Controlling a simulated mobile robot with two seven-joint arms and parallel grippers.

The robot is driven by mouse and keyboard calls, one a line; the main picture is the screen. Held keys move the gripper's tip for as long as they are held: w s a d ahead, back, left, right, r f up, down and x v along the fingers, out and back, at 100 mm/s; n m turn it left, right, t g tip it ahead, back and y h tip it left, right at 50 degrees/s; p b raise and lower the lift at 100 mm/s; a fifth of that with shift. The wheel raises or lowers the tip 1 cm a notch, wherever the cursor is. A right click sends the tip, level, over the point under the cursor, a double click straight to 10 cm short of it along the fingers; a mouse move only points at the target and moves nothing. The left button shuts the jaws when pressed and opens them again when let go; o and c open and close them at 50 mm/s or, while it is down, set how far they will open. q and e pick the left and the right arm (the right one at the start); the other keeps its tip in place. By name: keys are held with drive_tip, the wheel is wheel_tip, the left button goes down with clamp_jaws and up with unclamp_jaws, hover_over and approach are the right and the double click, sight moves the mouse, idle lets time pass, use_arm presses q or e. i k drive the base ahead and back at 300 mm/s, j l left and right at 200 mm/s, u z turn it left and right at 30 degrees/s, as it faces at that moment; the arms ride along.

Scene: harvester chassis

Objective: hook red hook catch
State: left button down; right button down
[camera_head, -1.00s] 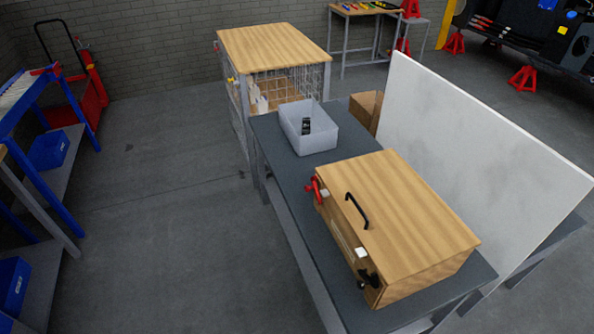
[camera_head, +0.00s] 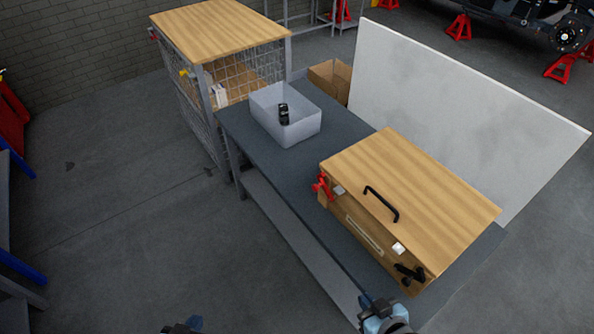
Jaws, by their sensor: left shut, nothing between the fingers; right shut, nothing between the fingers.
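A wooden box (camera_head: 410,195) with a black handle (camera_head: 381,203) on its lid sits on the grey table. The red hook catch (camera_head: 322,186) is on the box's front face near its left end, beside a small light plate (camera_head: 338,190). A black catch (camera_head: 409,273) is near the right end, below a white plate (camera_head: 399,248). My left gripper (camera_head: 186,325) shows only partly at the bottom edge, over the floor. My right gripper (camera_head: 384,312) is at the bottom edge, in front of the box's right end and apart from it. Both are shut and empty.
The grey table (camera_head: 275,168) carries a grey bin (camera_head: 287,115) with a dark object inside. A white panel (camera_head: 450,110) stands behind the box. A wire cage cabinet (camera_head: 220,85) is at the far left end of the table.

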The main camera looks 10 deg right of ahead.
sight(316, 187)
drive_tip(key=i+j+z, duration=0.1)
drive_tip(key=j, duration=0.25)
drive_tip(key=i+j, duration=0.2)
drive_tip(key=j, duration=0.2)
drive_tip(key=i+j+z, duration=0.15)
drive_tip(key=j, duration=0.2)
drive_tip(key=i+j+z, duration=0.1)
drive_tip(key=j, duration=0.3)
drive_tip(key=i+j, duration=0.1)
drive_tip(key=j, duration=0.3)
drive_tip(key=z, duration=0.05)
